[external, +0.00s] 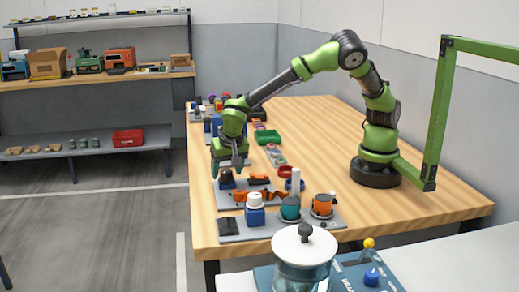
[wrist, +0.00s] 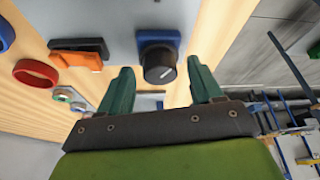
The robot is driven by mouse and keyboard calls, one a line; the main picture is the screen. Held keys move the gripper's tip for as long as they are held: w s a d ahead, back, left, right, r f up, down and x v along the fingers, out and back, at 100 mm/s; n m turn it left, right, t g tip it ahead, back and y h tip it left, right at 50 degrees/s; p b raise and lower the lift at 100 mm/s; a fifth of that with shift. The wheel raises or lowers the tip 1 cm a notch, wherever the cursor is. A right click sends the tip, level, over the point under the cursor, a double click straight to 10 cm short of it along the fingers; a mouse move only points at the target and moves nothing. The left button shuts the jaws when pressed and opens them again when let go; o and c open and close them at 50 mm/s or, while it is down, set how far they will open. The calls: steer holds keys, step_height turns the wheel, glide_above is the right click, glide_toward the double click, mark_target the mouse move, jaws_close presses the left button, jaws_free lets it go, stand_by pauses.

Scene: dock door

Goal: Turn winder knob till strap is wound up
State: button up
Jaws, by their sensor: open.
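The black round knob (wrist: 158,66) with a white pointer line sits on a blue base on a grey plate (wrist: 120,18). In the external view the knob (external: 226,178) is near the table's left edge, partly hidden by my fingers. My gripper (wrist: 160,76) is open, pointing down, with one green finger on each side of the knob in the wrist view and a gap on both sides. In the external view my gripper (external: 229,168) is right over the knob. An orange-and-black piece (wrist: 78,53) lies beside the knob; I cannot tell whether it is the strap.
A red ring (wrist: 36,73) and several nuts lie near the plate. In the external view, a teal cup (external: 290,208), an orange cup (external: 322,205) and a white-topped blue block (external: 255,210) stand in front. A green tray (external: 267,137) lies behind. The table's right middle is clear.

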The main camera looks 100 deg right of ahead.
steer(key=v, duration=1.7)
steer(key=shift+a+f, duration=0.1)
